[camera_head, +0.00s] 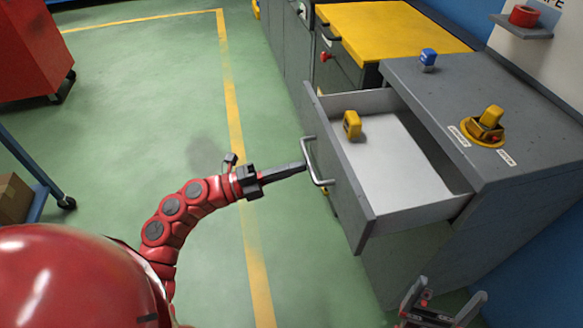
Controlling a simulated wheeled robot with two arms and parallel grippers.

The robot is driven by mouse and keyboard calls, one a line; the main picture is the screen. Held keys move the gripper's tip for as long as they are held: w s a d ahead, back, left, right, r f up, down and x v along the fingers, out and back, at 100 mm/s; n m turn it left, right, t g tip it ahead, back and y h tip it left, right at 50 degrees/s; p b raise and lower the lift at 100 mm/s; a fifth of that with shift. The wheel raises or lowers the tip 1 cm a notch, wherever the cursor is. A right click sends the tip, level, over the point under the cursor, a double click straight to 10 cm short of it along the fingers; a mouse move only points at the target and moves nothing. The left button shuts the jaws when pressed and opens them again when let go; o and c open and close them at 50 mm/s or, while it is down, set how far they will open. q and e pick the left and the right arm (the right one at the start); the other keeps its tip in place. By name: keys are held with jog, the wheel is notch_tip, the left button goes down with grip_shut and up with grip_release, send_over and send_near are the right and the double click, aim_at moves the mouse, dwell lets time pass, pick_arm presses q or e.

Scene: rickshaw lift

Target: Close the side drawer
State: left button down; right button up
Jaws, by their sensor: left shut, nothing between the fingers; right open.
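The side drawer (340,170) of the grey cabinet (480,90) is pulled out toward the left. A yellow object (352,125) sits inside it near its front panel. The drawer's metal handle (311,160) is on the front panel. My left gripper (303,166) is shut and empty, its fingertips right at the handle; I cannot tell whether they touch it. My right gripper (445,300) is open at the bottom right, below and in front of the drawer, apart from it and partly cut off by the picture's edge.
A yellow-topped cabinet (390,30) stands beyond. A red cart (35,50) and a blue-framed cart (38,190) stand left. Green floor between is clear.

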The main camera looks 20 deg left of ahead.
aim_at(380, 165)
pick_arm(q)
jog(key=f+x, duration=0.1)
jog(key=x, duration=0.6)
jog(key=f+b+x, duration=0.1)
jog(key=x, duration=0.6)
jog(key=d+f+x, duration=0.1)
jog(key=f+x, duration=0.1)
jog(key=x, duration=0.5)
jog(key=shift+w+d+f, duration=0.1)
jog(key=shift+w+d, duration=0.05)
jog(key=shift+w, duration=0.05)
jog(key=shift+w+d, duration=0.1)
jog(key=shift+r, duration=0.2)
